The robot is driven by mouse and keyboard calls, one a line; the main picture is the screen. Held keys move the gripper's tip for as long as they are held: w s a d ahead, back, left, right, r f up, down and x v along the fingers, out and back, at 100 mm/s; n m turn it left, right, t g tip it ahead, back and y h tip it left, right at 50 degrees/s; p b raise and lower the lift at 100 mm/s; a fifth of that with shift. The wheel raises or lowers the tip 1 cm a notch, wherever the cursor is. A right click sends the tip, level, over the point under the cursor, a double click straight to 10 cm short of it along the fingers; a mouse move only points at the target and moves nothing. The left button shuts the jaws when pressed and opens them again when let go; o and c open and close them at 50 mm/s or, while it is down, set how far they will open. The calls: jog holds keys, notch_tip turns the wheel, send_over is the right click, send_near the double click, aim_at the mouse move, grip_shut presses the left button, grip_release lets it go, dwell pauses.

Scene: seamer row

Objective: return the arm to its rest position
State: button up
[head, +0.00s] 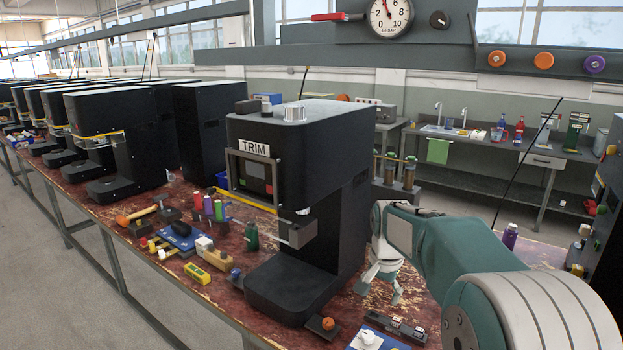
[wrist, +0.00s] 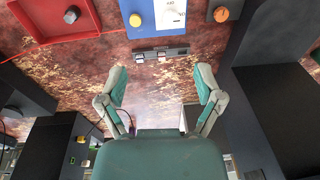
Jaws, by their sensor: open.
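My gripper (head: 379,291) shows in the head view to the right of the black machine marked TRIM (head: 317,190), above the worn red bench top (head: 405,292). My teal and white arm reaches in from the lower right. In the wrist view my gripper (wrist: 161,72) has its two fingers spread wide, with nothing between them. A small dark strip with pale switches (wrist: 160,54) lies on the bench beyond the fingertips; it also shows in the head view (head: 395,327).
Black machine bodies flank the gripper in the wrist view, a large one at right (wrist: 275,110). A red tray (wrist: 60,18) and blue panel (wrist: 158,18) lie ahead. Tools and bottles crowd the bench left of TRIM. A gauge (head: 388,17) hangs on the overhead beam.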

jog(key=s+r+n+t, duration=0.2)
jog(key=s+n, duration=0.1)
jog(key=s, duration=1.2)
jog(key=s+r+n+t, duration=0.2)
jog(key=s+r+n, duration=0.1)
jog(key=s, duration=1.2)
jog(key=shift+n, duration=0.7)
